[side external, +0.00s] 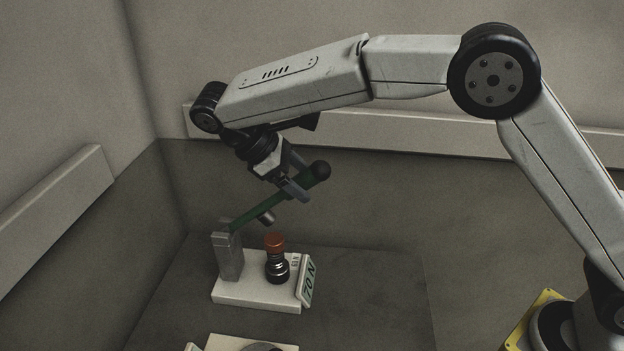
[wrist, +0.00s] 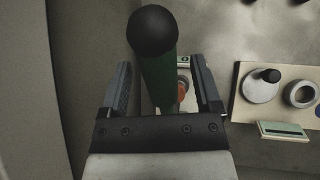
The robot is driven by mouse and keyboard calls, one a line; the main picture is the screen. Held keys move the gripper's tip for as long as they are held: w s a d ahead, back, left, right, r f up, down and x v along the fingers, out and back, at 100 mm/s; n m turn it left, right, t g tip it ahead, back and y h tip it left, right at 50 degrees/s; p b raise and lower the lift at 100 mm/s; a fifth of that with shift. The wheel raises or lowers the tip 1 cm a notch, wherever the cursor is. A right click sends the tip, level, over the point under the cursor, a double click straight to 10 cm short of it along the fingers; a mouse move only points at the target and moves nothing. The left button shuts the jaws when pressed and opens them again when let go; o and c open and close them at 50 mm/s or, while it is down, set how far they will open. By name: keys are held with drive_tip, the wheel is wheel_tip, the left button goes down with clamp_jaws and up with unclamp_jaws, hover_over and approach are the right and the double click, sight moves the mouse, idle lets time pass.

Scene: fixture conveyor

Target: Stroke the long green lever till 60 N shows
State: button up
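The long green lever (side external: 262,212) runs tilted from a grey post (side external: 229,257) up to a dark ball knob (side external: 320,170). Its bar (wrist: 157,80) and ball knob (wrist: 153,30) also show in the wrist view. My gripper (side external: 299,187) is at the lever's upper part, just below the knob. In the wrist view its two fingers (wrist: 163,88) stand apart on either side of the bar, with visible gaps. A red-topped plunger (side external: 275,243) stands below the lever, apart from it.
A second pale base (side external: 225,342) is cut off at the bottom of the side view. In the wrist view, a pale board (wrist: 245,105) at right carries a knobbed disc (wrist: 258,90), a ring (wrist: 301,94) and a small panel (wrist: 283,130). Walls with ledges stand behind and at left.

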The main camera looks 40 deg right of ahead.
drive_tip(key=shift+r, duration=0.1)
drive_tip(key=shift+r, duration=1.5)
drive_tip(key=s+d+r, duration=0.4)
drive_tip(key=s+r, duration=0.5)
drive_tip(key=s, duration=0.4)
drive_tip(key=shift+s+r, duration=0.2)
drive_tip(key=shift+r, duration=0.2)
drive_tip(key=shift+d, duration=0.1)
